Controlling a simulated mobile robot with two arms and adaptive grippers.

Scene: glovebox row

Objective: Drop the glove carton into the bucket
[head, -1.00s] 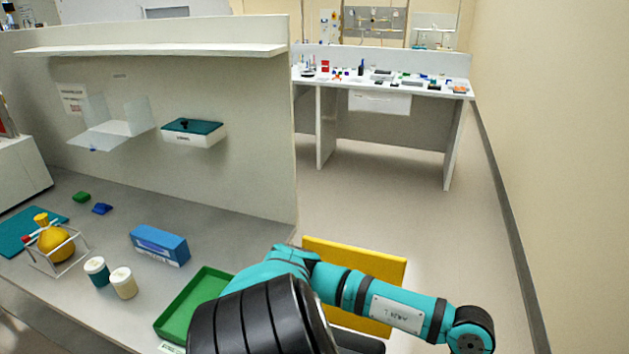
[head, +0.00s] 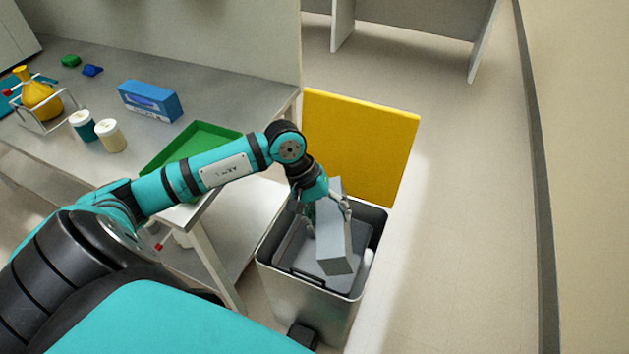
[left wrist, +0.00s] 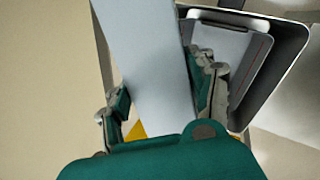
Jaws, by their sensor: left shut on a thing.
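The glove carton, a long plain pale grey box (head: 336,250), is in my left gripper (head: 328,210), tilted, over the open mouth of the bucket. The bucket (head: 275,278) is a grey metal bin with a dark inside, standing on the floor beside the bench. The carton's lower end overlaps the bin's opening in the head view; I cannot tell how far it is below the rim. In the left wrist view the carton (left wrist: 150,60) lies between the fingers of my left gripper (left wrist: 163,95), and the bucket (left wrist: 278,75) shows at the right. My right gripper is out of view.
A yellow panel (head: 360,145) stands upright behind the bucket. The bench (head: 225,80) at the left bears a green tray (head: 170,154), a blue box (head: 150,101), two lidded jars and a yellow flask (head: 40,98). Floor right of the bucket is clear.

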